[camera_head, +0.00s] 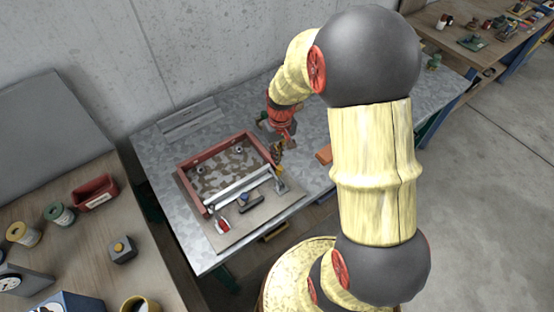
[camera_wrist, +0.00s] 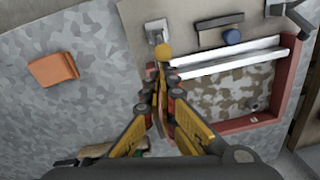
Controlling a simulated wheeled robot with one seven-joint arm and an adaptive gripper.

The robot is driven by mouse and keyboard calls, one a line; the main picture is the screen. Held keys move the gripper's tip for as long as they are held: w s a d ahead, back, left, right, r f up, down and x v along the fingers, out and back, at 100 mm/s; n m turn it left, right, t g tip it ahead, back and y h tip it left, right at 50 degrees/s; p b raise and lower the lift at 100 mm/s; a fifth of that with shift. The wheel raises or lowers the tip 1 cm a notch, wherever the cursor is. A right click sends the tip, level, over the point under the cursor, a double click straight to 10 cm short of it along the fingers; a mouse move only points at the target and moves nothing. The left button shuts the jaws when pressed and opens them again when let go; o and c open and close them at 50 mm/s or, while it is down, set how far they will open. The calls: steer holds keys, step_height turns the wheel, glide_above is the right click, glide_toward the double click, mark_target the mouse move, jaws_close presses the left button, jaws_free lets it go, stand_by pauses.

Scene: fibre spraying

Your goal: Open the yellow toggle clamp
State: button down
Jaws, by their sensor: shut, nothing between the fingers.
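The yellow toggle clamp (camera_wrist: 163,50) shows in the wrist view as a round yellow handle end beside a grey metal base (camera_wrist: 157,30), just beyond my fingertips. In the head view its metal part (camera_head: 281,186) is at the right front corner of the red frame; its handle is hard to make out there. My gripper (camera_wrist: 161,80) is shut and empty, with its fingertips close to the yellow end; I cannot tell whether they touch. In the head view my gripper (camera_head: 278,155) is above the frame's right side. The clamp's lever position is unclear.
An orange block (camera_wrist: 53,69) lies on clear tabletop away from the frame.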

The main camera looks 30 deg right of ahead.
steer(key=s+t+b, duration=0.6)
steer(key=s+b, duration=0.2)
steer(key=b, duration=1.2)
steer(key=shift+s+d+f+t, duration=0.15)
steer(key=shift+s+f+t, duration=0.15)
steer(key=shift+s+f, duration=0.1)
steer(key=s+d+r+p, duration=0.1)
steer(key=s+r+p, duration=0.2)
steer(key=r, duration=0.8)
steer(key=shift+s+d+p, duration=0.2)
steer(key=shift+s+p, duration=0.2)
steer(key=shift+s, duration=0.1)
